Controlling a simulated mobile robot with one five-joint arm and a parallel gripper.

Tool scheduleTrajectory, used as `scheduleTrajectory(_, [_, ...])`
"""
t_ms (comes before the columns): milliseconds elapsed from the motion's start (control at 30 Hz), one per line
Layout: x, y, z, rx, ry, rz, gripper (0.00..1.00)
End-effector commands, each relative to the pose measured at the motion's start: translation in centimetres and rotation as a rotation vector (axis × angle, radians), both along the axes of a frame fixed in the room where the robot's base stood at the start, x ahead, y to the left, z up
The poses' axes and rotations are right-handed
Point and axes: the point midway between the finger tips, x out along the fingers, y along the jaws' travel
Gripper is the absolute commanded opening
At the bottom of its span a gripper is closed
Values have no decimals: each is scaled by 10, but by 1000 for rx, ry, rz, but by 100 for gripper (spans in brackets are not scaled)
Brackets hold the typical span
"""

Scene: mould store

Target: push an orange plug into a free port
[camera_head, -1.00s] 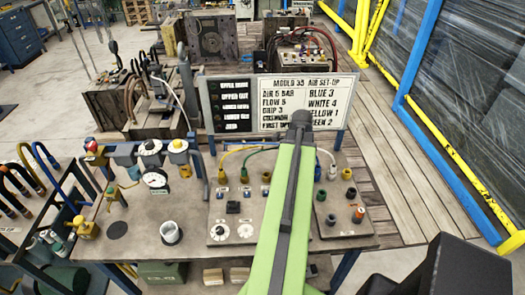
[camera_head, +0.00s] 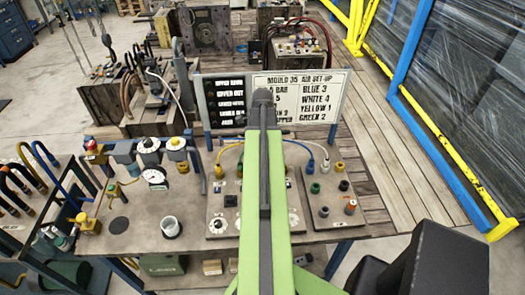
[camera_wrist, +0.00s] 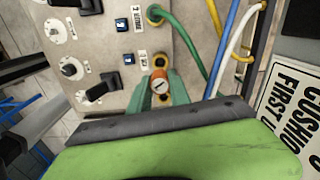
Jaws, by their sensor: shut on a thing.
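My gripper (camera_wrist: 160,88) shows in the wrist view with its two teal fingers shut on an orange plug (camera_wrist: 159,78). The plug is over the grey port panel (camera_wrist: 110,40), close to yellow-rimmed ports. I cannot tell whether it is in a port. A port with a green hose (camera_wrist: 186,42) is above it in the wrist view. In the head view my arm hides the gripper and the held plug. Another orange-topped piece (camera_head: 350,207) stands on the right-hand panel (camera_head: 333,220) in the head view.
The set-up sign (camera_head: 300,98) stands behind the panels. Blue, white and yellow hoses run close by the gripper. Several black knobs and blue switches (camera_wrist: 128,58) sit left of the gripper.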

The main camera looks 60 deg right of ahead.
Motion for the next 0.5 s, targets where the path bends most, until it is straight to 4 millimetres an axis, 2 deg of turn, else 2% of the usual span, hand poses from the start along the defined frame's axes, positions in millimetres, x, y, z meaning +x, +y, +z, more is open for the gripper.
scheduleTrajectory(300, [-1,0,-38,0,0,-1,0])
scheduleTrajectory(500, [-1,0,-52,0,0,-2,0])
